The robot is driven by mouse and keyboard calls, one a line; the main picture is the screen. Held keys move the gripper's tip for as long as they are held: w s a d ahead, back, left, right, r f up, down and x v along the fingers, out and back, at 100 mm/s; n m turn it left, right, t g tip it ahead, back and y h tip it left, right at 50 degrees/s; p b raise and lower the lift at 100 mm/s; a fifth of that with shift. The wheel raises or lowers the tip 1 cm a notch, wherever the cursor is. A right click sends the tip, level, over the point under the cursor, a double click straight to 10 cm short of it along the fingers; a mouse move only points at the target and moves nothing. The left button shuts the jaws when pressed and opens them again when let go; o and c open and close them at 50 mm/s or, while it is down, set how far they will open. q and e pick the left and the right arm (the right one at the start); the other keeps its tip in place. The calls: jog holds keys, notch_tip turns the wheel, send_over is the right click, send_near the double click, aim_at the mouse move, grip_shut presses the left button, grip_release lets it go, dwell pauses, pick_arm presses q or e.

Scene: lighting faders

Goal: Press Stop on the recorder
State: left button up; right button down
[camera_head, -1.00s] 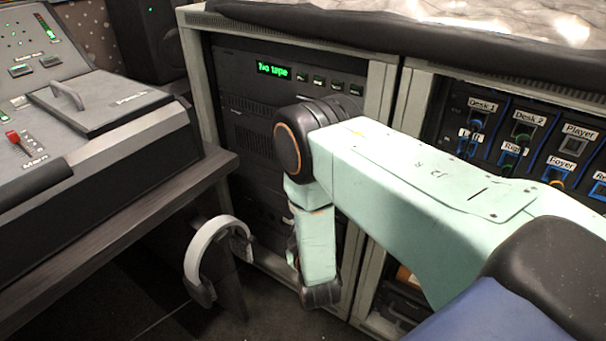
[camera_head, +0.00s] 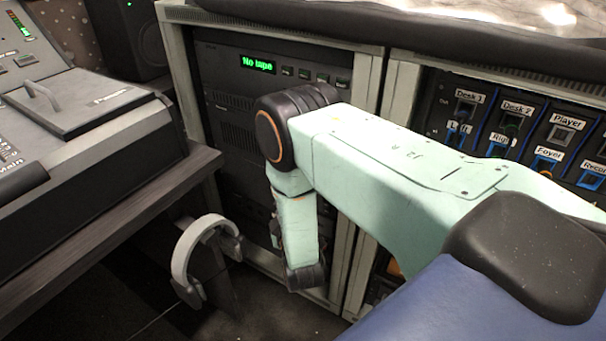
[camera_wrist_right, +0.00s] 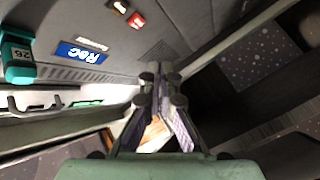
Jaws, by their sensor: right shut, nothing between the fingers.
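The recorder (camera_head: 233,100) appears to be the dark unit in the left rack bay in the head view. Its green display (camera_head: 258,64) reads "No tape". A row of small dark buttons (camera_head: 314,76) runs right of the display; their labels are too small to read. My right arm stands in front of the rack, covering the unit's lower right part; its gripper is hidden in the head view. In the right wrist view my right gripper (camera_wrist_right: 160,78) is shut and empty, its tips near a dark grey surface. My left gripper is in neither view.
A mixing desk (camera_head: 90,150) stands on a table at left. Headphones (camera_head: 206,240) hang below the table edge. A labelled patch panel (camera_head: 530,125) fills the right bay. In the wrist view a blue "Rec" label (camera_wrist_right: 81,53) and a lit red button (camera_wrist_right: 136,20) show.

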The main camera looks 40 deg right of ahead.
jog(key=w+d+b, duration=0.1)
jog(key=w+d, duration=0.2)
jog(key=d, duration=0.4)
jog(key=shift+d, duration=0.15)
dwell(1.4)
jog(key=shift+w+d, duration=0.2)
jog(key=shift+d, duration=0.1)
